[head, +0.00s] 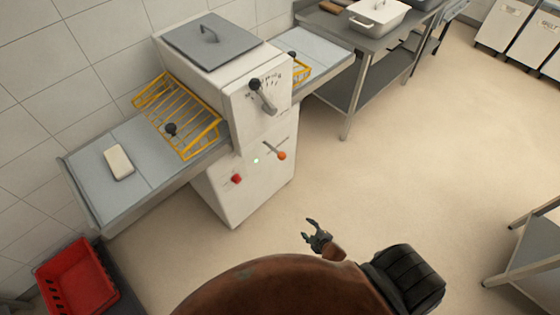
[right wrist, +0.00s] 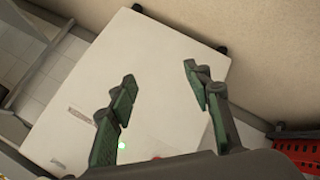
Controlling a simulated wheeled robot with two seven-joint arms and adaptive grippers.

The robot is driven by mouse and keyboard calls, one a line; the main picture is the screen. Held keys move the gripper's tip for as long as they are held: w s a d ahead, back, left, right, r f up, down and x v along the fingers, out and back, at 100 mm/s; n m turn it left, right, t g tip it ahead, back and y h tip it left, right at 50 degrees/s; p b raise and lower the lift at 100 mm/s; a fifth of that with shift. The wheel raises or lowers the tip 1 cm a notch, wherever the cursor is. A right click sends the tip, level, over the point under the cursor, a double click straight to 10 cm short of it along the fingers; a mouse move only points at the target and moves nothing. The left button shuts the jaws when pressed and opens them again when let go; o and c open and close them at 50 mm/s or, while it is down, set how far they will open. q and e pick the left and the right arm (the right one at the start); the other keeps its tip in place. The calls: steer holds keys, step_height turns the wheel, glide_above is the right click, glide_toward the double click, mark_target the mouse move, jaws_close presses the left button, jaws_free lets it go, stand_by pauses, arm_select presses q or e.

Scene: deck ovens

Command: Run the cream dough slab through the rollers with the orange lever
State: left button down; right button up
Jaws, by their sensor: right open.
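The cream dough slab (head: 118,162) lies flat on the left table of the white dough sheeter (head: 258,108), apart from the yellow guard (head: 188,112) over the roller side. The orange lever (head: 281,155), an orange knob on a thin rod, sticks out of the sheeter's front. My right gripper (head: 311,230) is open and empty, in front of and below the lever in the head view. In the right wrist view its spread fingers (right wrist: 158,82) face the white panel of the machine (right wrist: 150,65), with nothing between them; the orange lever does not show there. My left gripper is out of view.
A black-knobbed lever (head: 262,92), a green light (head: 256,160) and a red button (head: 236,179) are on the machine. A red crate (head: 77,280) stands at lower left. A steel table (head: 362,35) stands behind. The floor (head: 400,170) right of the machine is clear.

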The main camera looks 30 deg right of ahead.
steer(key=w+d+r+n+t+b, duration=0.2)
steer(key=w+r+n+t+b, duration=0.3)
steer(key=w+r, duration=0.8)
steer(key=n+t+y+b, duration=0.2)
steer(key=n+t, duration=0.1)
steer(key=n, duration=0.6)
glide_toward(281, 157)
steer(key=w+f, duration=0.2)
steer(key=w, duration=0.1)
steer(key=w+b, duration=0.1)
steer(key=w, duration=0.6)
steer(key=shift+r, duration=0.15)
steer(key=shift+w, duration=0.55)
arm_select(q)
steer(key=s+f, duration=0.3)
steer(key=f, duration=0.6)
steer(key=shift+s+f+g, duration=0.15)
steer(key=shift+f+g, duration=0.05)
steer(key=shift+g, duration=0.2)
arm_select(e)
steer(key=shift+c, duration=0.6)
jaws_close()
